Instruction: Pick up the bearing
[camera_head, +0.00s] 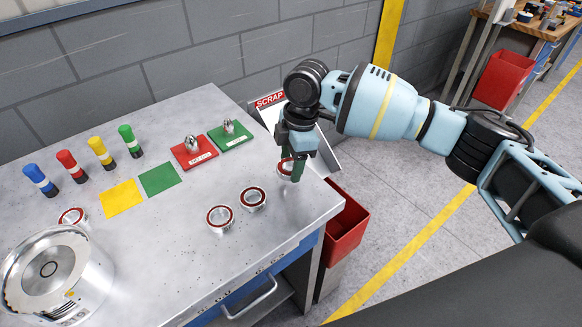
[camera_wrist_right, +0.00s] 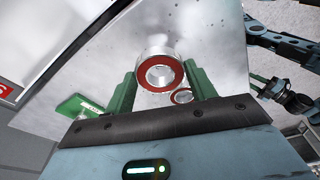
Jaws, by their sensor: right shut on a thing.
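My right gripper (camera_head: 291,172) points down over the table's right end. Its green fingers are shut on a bearing (camera_head: 285,166), a silver ring with a red-brown face, partly hidden by a finger. In the right wrist view the held bearing (camera_wrist_right: 160,73) sits between the fingertips, and a second, smaller-looking bearing (camera_wrist_right: 182,96) shows beyond it. I cannot tell whether the held bearing touches the table. Two more bearings, one nearer (camera_head: 219,218) and one farther (camera_head: 253,198), lie flat on the table to the left. My left gripper is not seen in the head view.
The grey table (camera_head: 170,250) also holds another bearing (camera_head: 72,216) beside a metal housing (camera_head: 55,275), several coloured pegs, and yellow (camera_head: 121,198) and green mats. Red (camera_head: 194,152) and green (camera_head: 230,136) plates carry metal parts. A scrap chute (camera_head: 270,100) and red bin (camera_head: 345,228) stand at the right.

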